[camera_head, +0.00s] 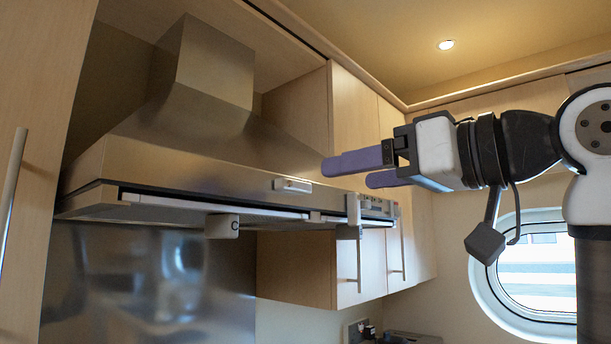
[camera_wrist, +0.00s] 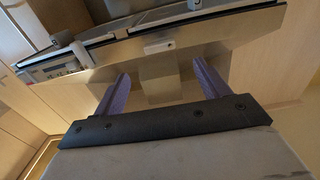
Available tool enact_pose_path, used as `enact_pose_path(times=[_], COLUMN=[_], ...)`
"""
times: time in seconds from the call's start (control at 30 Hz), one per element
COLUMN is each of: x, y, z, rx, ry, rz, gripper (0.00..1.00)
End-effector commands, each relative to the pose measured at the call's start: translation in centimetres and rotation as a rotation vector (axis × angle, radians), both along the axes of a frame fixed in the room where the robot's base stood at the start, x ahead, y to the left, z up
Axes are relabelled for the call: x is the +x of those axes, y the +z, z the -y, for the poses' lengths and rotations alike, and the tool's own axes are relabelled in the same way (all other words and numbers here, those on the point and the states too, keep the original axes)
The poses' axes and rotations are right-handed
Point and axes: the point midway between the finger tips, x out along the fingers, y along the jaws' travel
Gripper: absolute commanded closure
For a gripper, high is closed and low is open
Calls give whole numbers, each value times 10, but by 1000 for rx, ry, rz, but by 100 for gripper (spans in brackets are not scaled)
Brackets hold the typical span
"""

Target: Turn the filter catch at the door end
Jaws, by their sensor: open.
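A steel cooker hood (camera_head: 190,160) hangs on the wall, with pale filter panels (camera_head: 170,207) along its underside. One catch-like block (camera_head: 222,226) hangs under the middle of the front edge. Another upright catch-like piece (camera_head: 353,211) is at the right end, beside the control panel. I cannot tell which is at the door end; no door shows. My gripper (camera_head: 350,173), with purple fingers, is open and empty in front of the hood's right part, apart from both pieces. In the wrist view the open fingers (camera_wrist: 160,82) point at the hood front (camera_wrist: 195,38).
A small pale handle or badge (camera_head: 292,185) sits on the hood front; it also shows in the wrist view (camera_wrist: 158,46). Wooden cabinets (camera_head: 300,262) stand beside and behind the hood's right end. An oval porthole (camera_head: 535,275) is at right. Open air lies below the hood.

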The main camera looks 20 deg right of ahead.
Motion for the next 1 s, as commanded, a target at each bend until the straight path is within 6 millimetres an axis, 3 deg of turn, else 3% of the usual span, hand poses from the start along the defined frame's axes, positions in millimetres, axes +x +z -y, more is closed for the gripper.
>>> enact_pose_path(times=[0.2,0.43,0.87,1.0], x=[40,67,75,75], y=[3,1,0,0], z=[-26,-44,-50,-50], rx=[0,0,1,1], ry=[1,1,0,0], rz=[-1,-1,1,1], gripper=[25,25,25,44])
